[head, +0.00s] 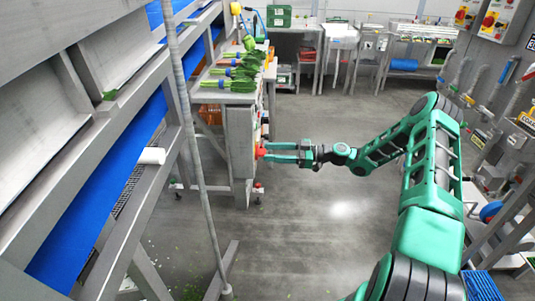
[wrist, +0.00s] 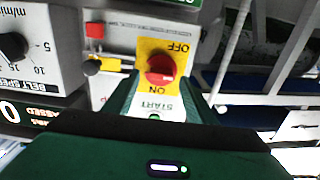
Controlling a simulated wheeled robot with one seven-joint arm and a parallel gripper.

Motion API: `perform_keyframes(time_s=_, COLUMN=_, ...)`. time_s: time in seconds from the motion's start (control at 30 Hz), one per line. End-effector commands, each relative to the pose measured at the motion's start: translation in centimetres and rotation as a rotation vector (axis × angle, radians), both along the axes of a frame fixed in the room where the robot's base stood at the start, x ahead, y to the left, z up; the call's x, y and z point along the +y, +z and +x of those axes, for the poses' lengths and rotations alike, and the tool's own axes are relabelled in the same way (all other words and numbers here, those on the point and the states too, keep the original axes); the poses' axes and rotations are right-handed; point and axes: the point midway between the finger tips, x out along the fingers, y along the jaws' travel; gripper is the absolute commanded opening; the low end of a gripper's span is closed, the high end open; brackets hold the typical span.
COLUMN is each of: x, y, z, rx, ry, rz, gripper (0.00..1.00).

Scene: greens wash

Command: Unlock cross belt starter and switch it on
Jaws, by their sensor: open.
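The cross belt starter shows in the wrist view as a red rotary knob (wrist: 160,69) on a yellow plate (wrist: 182,50) marked OFF and ON, upside down in this picture. Which mark the knob points to is hard to tell. A START label (wrist: 157,105) with a small green light sits beside the ON mark. My gripper (wrist: 156,88) is open, with one finger on each side of the starter; contact cannot be told. In the head view my gripper (head: 281,152) reaches left to the red knob (head: 260,152) on the steel cabinet's side. No padlock is clearly visible.
Bunches of greens (head: 232,72) lie on the steel bench above the cabinet. A thin post (head: 196,150) stands nearer. The grey floor (head: 320,235) is mostly clear.

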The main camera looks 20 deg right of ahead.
Motion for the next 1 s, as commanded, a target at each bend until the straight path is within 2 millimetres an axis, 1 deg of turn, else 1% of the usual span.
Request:
perform_keyframes(time_s=0.03, x=0.6, y=0.0, z=0.2, rx=0.000, ry=0.002, rz=0.000, gripper=0.51)
perform_keyframes(time_s=0.2, x=1.4, y=0.0, z=0.6, rx=0.000, ry=0.000, rz=-0.001, gripper=0.51)
perform_keyframes(time_s=0.5, x=1.6, y=0.0, z=0.6, rx=0.001, ry=0.000, rz=-0.001, gripper=0.51)
perform_keyframes(time_s=0.67, x=1.5, y=0.0, z=0.6, rx=0.001, ry=-0.001, rz=-0.001, gripper=0.13)
perform_keyframes(time_s=0.7, x=1.5, y=0.0, z=0.7, rx=0.000, ry=-0.001, rz=-0.001, gripper=0.10)
perform_keyframes(time_s=1.0, x=1.5, y=0.0, z=0.7, rx=0.024, ry=-0.002, rz=0.009, gripper=0.10)
